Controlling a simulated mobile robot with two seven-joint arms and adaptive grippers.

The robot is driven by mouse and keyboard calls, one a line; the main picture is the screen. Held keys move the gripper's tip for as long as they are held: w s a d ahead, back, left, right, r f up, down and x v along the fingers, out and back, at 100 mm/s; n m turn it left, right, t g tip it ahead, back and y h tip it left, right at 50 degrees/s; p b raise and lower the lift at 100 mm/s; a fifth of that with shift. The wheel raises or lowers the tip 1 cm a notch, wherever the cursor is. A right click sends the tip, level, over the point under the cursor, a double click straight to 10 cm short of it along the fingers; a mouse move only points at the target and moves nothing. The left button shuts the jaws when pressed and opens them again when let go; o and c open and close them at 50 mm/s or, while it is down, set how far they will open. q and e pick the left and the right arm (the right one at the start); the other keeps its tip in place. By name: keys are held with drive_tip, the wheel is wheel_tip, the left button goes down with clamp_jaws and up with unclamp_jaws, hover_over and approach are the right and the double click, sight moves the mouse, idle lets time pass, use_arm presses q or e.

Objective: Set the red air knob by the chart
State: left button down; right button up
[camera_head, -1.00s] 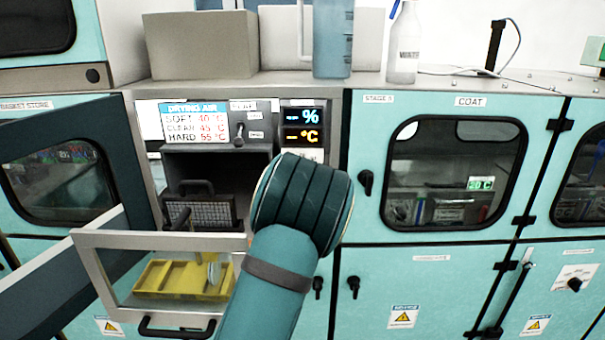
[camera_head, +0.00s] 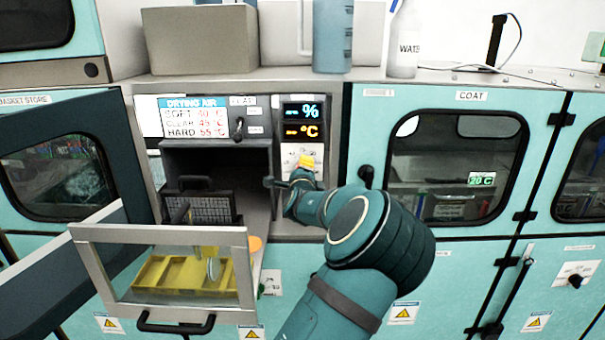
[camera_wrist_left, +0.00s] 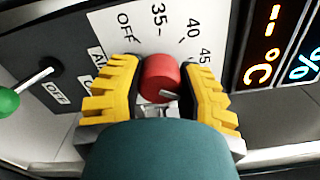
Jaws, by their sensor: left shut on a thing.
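The red air knob (camera_wrist_left: 159,75) is in the middle of the left wrist view, on a white dial plate (camera_wrist_left: 125,22) marked OFF, 35, 40 and 45. My left gripper (camera_wrist_left: 158,68) is shut on it, with one yellow finger at each side. In the head view my left gripper (camera_head: 304,163) is at the panel below the display and hides the knob. The knob's exact setting cannot be told. The drying air chart (camera_head: 194,118) reads SOFT 40, CLEAR 45 and HARD 55 °C. My right gripper is not in view.
The display (camera_head: 303,121) above the dial shows dashes before % and °C. A green-tipped lever (camera_wrist_left: 8,101) stands left of the dial. An open glazed door (camera_head: 160,232) and a yellow tray (camera_head: 165,277) are below left. The coat cabinet (camera_head: 455,170) is to the right.

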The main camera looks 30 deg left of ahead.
use_arm(q)
drive_tip(key=m+b, duration=0.3)
drive_tip(key=m, duration=0.3)
drive_tip(key=shift+r+m+b, duration=0.15)
drive_tip(key=shift+m+b, duration=0.75)
drive_tip(key=shift+m, duration=0.4)
drive_tip(key=shift+a+r, duration=0.1)
drive_tip(key=c, duration=0.8)
unclamp_jaws()
drive_tip(key=shift+o, duration=1.3)
drive_tip(key=shift+m, duration=0.3)
